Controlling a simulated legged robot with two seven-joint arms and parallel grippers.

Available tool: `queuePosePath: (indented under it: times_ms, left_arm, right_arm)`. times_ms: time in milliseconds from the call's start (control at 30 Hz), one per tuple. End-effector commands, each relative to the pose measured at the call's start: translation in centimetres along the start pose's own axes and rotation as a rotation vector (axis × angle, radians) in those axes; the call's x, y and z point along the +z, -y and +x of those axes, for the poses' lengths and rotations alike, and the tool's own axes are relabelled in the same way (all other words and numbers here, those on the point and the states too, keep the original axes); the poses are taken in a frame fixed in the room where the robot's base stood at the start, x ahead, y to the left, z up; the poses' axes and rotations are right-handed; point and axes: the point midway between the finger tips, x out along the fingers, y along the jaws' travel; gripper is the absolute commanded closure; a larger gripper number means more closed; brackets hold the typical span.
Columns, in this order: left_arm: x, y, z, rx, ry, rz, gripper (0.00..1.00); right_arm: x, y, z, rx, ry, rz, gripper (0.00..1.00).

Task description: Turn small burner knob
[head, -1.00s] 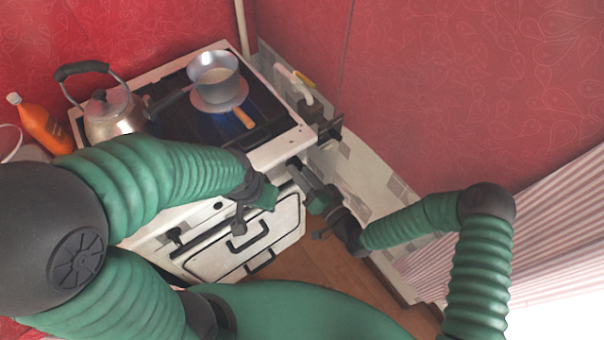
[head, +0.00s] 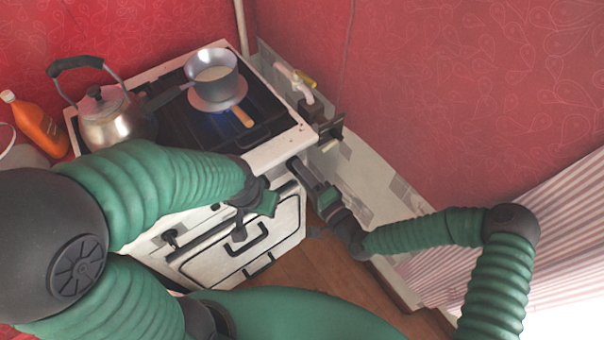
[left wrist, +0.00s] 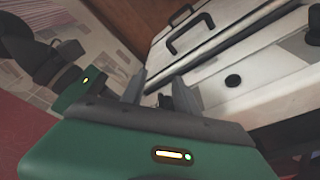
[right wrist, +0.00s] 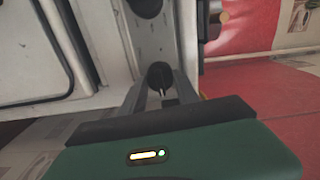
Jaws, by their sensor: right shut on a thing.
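The white stove (head: 272,152) fills the middle of the head view, with its control panel along the front. In the right wrist view a round dark knob (right wrist: 160,74) sits on a pale panel, between the fingertips of my right gripper (right wrist: 160,86).
A pot (head: 211,78) of pale liquid stands on a burner with a blue flame. A metal kettle (head: 112,124) and an orange bottle (head: 40,125) are at the left. The wall (head: 430,90) and tap (head: 296,80) are close on the right.

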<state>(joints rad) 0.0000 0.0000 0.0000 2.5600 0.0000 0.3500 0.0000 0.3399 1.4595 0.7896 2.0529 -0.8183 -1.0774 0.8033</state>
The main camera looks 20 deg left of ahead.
Motion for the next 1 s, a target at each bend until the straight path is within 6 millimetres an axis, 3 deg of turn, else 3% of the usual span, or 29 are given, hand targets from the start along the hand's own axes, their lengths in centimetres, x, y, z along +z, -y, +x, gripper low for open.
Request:
queuePosePath:
  times_ms: [667, 700, 833, 1000]
  left_arm:
    - [0.05, 0.00, 0.22, 0.000, 0.000, 0.000, 0.64]
    - [0.05, 0.00, 0.22, 0.000, 0.000, 0.000, 0.64]
    - [0.05, 0.00, 0.22, 0.000, 0.000, 0.000, 0.64]
    - [0.05, 0.00, 0.22, 0.000, 0.000, 0.000, 0.64]
  right_arm:
    - [-0.49, 0.12, 0.10, -0.004, -0.011, 0.062, 1.00]
    - [-0.50, 0.12, 0.10, -0.004, -0.011, 0.062, 0.59]
    - [-0.35, 0.08, 0.07, -0.003, -0.008, 0.062, 0.42]
    - [-0.14, 0.09, -0.01, -0.002, -0.005, 0.062, 0.41]
